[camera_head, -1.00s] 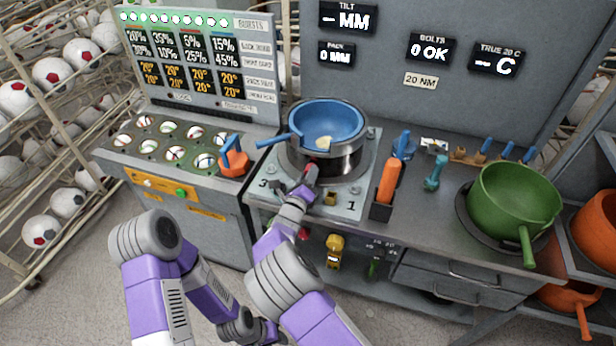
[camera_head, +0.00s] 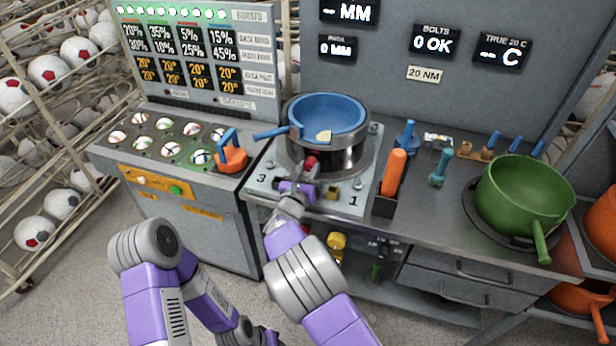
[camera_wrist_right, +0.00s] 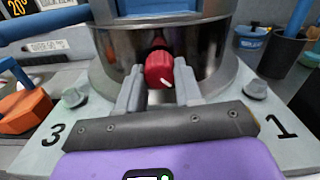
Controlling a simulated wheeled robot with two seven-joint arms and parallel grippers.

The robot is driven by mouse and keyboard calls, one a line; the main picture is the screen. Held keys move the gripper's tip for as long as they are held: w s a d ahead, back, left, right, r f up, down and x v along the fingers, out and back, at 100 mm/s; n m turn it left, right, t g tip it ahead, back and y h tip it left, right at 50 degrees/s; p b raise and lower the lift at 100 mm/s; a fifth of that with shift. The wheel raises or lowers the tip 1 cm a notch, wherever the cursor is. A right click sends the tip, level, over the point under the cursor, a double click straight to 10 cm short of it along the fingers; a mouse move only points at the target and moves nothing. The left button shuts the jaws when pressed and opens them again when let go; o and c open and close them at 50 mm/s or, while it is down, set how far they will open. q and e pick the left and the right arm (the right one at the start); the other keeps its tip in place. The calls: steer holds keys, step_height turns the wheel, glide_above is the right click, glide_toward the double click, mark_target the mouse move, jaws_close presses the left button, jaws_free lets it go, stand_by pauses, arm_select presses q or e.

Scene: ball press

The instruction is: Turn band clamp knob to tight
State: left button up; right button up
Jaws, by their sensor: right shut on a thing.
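The red band clamp knob (camera_head: 312,163) sits on the front of the shiny metal band (camera_head: 335,158) around the blue pan (camera_head: 328,118). The tight and loose markings cannot be made out. My left arm is folded low at the left, and its gripper does not show.
The band stands on a grey plate (camera_head: 265,184) marked 3 and 1, with small bolts at its corners. An orange-handled tool (camera_head: 393,172) stands in a holder at the right. An orange block with a blue handle (camera_head: 231,157) is at the left. A green pot (camera_head: 520,195) is farther right.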

steer(key=m+b, duration=0.4)
steer(key=b, duration=0.1)
steer(key=m+b, duration=0.3)
steer(key=shift+f, duration=0.25)
steer(key=shift+r+m+b, duration=0.15)
steer(key=shift+m+b, duration=0.95)
steer(key=shift+b, duration=0.45)
steer(key=o, duration=1)
steer(key=shift+r, duration=0.1)
steer(key=shift+o, duration=0.2)
steer(key=p+v, duration=0.1)
steer(key=v, duration=0.6)
steer(key=shift+s+a, duration=0.1)
steer(key=shift+s, duration=0.2)
